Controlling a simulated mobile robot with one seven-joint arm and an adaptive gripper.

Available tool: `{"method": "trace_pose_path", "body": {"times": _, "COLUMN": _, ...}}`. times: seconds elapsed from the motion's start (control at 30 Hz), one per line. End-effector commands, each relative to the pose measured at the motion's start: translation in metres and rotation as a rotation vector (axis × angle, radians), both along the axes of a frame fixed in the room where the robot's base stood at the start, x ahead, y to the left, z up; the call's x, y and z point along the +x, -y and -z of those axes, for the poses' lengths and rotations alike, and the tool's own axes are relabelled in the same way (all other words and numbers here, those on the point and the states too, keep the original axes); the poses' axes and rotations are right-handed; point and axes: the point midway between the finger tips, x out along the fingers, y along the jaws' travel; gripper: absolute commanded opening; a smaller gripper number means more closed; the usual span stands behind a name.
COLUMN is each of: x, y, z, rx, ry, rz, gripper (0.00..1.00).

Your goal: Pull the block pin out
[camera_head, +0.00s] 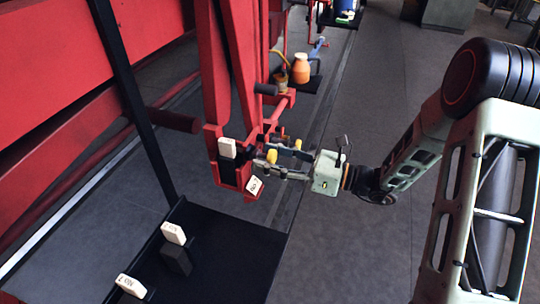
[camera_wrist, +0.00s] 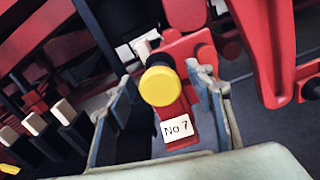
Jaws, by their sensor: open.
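The block pin appears to be the round yellow knob (camera_wrist: 161,86) on the red bracket. It also shows as a yellow spot (camera_head: 271,156) in the head view. My gripper (camera_wrist: 160,95) is open, with one finger on each side of the yellow knob and visible gaps between. In the head view my gripper (camera_head: 268,161) reaches in from the right to the red bracket (camera_head: 226,174). A white "No 7" tag (camera_wrist: 177,128) hangs just below the knob; it shows in the head view (camera_head: 254,186) too. The pin's shaft is hidden behind its head.
A white-topped dark block (camera_head: 227,148) sits in the red bracket. A black tray (camera_head: 235,245) in front holds more white-topped blocks (camera_head: 173,233). Red beams and rods crowd the left. An orange container (camera_head: 301,69) stands farther back.

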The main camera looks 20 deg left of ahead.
Motion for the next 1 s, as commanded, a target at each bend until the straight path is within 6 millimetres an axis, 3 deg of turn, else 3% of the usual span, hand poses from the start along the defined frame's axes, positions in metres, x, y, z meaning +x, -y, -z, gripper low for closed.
{"method": "trace_pose_path", "body": {"times": 0.27, "x": 0.0, "y": -0.001, "z": 0.0, "rx": 0.0, "ry": 0.0, "rz": 0.001, "gripper": 0.47}}
{"method": "trace_pose_path", "body": {"times": 0.7, "x": 0.0, "y": 0.0, "z": 0.0, "rx": 0.0, "ry": 0.0, "rz": 0.001, "gripper": 0.0}}
{"method": "trace_pose_path", "body": {"times": 1.0, "x": 0.001, "y": 0.009, "z": 0.0, "rx": 0.0, "ry": 0.0, "rz": 0.004, "gripper": 0.0}}
